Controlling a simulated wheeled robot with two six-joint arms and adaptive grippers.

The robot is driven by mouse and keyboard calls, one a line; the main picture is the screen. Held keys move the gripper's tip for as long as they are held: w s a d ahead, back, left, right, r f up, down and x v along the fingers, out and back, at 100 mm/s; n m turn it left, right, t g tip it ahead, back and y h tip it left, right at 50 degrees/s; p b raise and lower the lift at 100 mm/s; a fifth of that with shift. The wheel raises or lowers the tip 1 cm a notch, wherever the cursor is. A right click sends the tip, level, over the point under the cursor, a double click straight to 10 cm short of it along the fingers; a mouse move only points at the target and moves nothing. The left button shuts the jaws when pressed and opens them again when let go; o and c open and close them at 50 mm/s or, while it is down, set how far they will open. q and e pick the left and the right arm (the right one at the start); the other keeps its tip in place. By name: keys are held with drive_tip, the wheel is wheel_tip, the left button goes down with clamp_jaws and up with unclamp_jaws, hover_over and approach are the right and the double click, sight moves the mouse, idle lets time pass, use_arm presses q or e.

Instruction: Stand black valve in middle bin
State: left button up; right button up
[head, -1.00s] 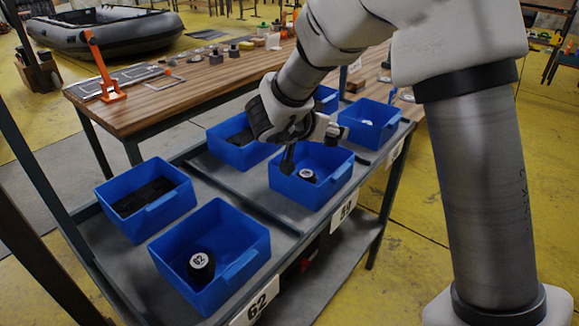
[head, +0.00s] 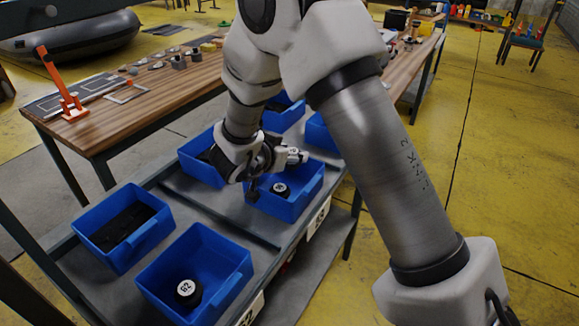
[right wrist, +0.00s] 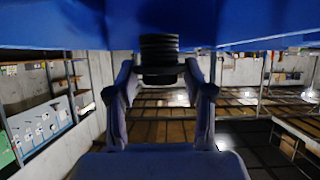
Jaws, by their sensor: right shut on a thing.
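My right gripper (head: 252,186) is over the left side of the middle blue bin (head: 305,196). In the right wrist view its fingers (right wrist: 160,90) are shut on a black, ribbed, round valve (right wrist: 160,52). The head view shows only a small dark shape at the fingertips, so the held valve's tilt is unclear there. Another black valve with a white label (head: 280,189) stands upright in that bin, to the right of the fingertips. Whether the held valve touches the bin cannot be told. My left gripper is not in view.
The near blue bin (head: 228,294) holds an upright black valve (head: 188,291) marked 62. A bin at left (head: 160,228) holds dark parts. More blue bins stand behind, partly hidden by my arm. A wooden table (head: 150,99) with small parts lies beyond the cart.

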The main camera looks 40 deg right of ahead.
sight(288, 167)
drive_tip(key=shift+f, duration=1.45)
drive_tip(key=shift+s+f, duration=0.1)
drive_tip(key=shift+f, duration=0.1)
drive_tip(key=shift+f, duration=0.35)
drive_tip(key=o, duration=1.2)
drive_tip(key=shift+c, duration=0.2)
drive_tip(key=shift+r, duration=0.1)
